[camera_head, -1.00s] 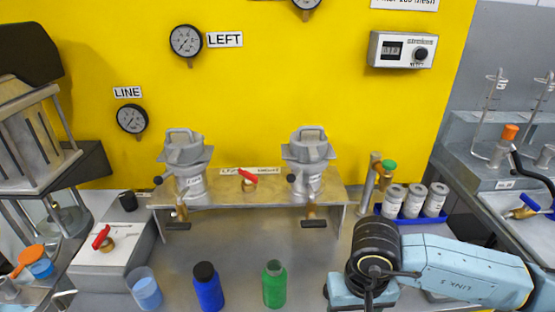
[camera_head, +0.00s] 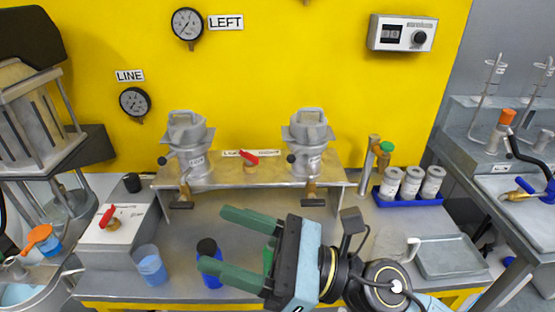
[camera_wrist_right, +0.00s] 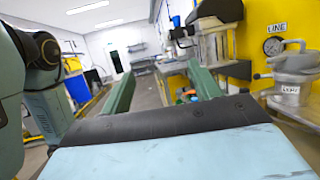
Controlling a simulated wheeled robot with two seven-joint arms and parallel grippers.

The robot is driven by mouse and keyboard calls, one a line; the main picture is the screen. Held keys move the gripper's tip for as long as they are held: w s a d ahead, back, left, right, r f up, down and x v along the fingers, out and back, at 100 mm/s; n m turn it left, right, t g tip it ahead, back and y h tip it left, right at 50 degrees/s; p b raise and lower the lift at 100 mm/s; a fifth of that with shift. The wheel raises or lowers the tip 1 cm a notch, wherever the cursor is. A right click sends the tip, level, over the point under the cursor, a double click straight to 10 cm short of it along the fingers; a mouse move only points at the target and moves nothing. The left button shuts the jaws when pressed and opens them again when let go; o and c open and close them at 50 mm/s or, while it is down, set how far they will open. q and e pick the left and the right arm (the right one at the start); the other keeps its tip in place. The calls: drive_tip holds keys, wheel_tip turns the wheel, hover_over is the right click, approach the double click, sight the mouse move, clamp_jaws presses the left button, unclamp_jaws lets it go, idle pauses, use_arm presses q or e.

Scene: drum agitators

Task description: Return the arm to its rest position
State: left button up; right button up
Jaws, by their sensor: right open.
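My right gripper (camera_head: 212,238) is open, with its two dark green fingers pointing left above the front of the bench. Nothing shows between the fingers in the right wrist view (camera_wrist_right: 162,82). In the head view its fingers pass in front of a blue bottle (camera_head: 207,250) and hide much of a green bottle (camera_head: 268,258). I cannot tell how high it is above them. My right arm comes in from the lower right. My left gripper is not in view.
Two grey vessels (camera_head: 187,137) (camera_head: 308,138) stand on a metal shelf (camera_head: 240,175) at the yellow wall. A beaker of blue liquid (camera_head: 150,265) stands at front left. A blue rack (camera_head: 425,197) holds white canisters. A grey tray (camera_head: 450,256) lies right of my arm.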

drive_tip(key=w+d+f+m+t+h, duration=0.1)
drive_tip(key=w+d+m+t+h, duration=0.55)
drive_tip(key=m, duration=0.85)
drive_tip(key=w+d+f+m+t+h, duration=0.2)
drive_tip(key=w+d+m+t+h, duration=0.2)
drive_tip(key=d+m+t+h, duration=0.8)
drive_tip(key=s+d+f+m+g+h, duration=0.1)
drive_tip(key=d+f+m+g+h, duration=0.2)
drive_tip(key=f+m, duration=0.45)
drive_tip(key=s+d+f+m+g, duration=0.2)
drive_tip(key=f+m+g, duration=0.35)
drive_tip(key=m, duration=0.25)
drive_tip(key=s+d+f+m+g, duration=0.2)
drive_tip(key=s+f+m+g, duration=0.25)
drive_tip(key=s+f, duration=0.35)
drive_tip(key=s+d+f+m+g, duration=0.25)
drive_tip(key=s+f+g, duration=0.3)
drive_tip(key=s, duration=0.45)
wheel_tip(320, 180, down, 24)
drive_tip(key=r+g, duration=0.1)
drive_tip(key=s+d+f+g, duration=0.1)
drive_tip(key=s+d+f, duration=0.1)
drive_tip(key=s+f, duration=1.4)
drive_tip(key=shift+s+f, duration=0.2)
drive_tip(key=shift+s, duration=0.3)
drive_tip(key=shift+d, duration=0.1)
drive_tip(key=shift+c, duration=0.4)
